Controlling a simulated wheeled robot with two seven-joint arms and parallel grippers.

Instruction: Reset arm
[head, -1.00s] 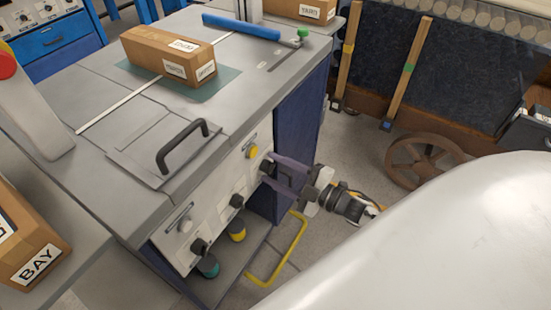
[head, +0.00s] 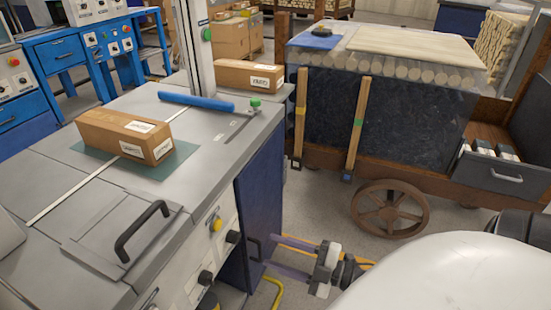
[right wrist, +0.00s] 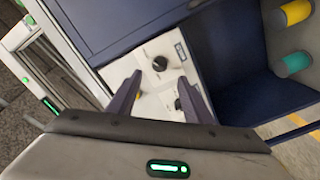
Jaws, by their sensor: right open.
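My right gripper (head: 271,254) is at the front of the grey-topped machine (head: 140,209), below the level of its top. Its two purple fingers are spread, with nothing between them. They point at the machine's front, just right of the white control panel (head: 192,264). In the right wrist view the open gripper (right wrist: 160,88) faces the panel (right wrist: 152,101), and a black knob (right wrist: 160,63) shows between and beyond the fingers. A gap to the panel seems to show, but its size is hard to judge. My left gripper is out of view.
A cardboard box (head: 128,136) lies on the machine top, near a black handle (head: 143,231). A wooden cart (head: 430,175) with an iron wheel (head: 390,209) stands at the right. A yellow floor-level rail (head: 277,291) is below my gripper. Grey floor is open between machine and cart.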

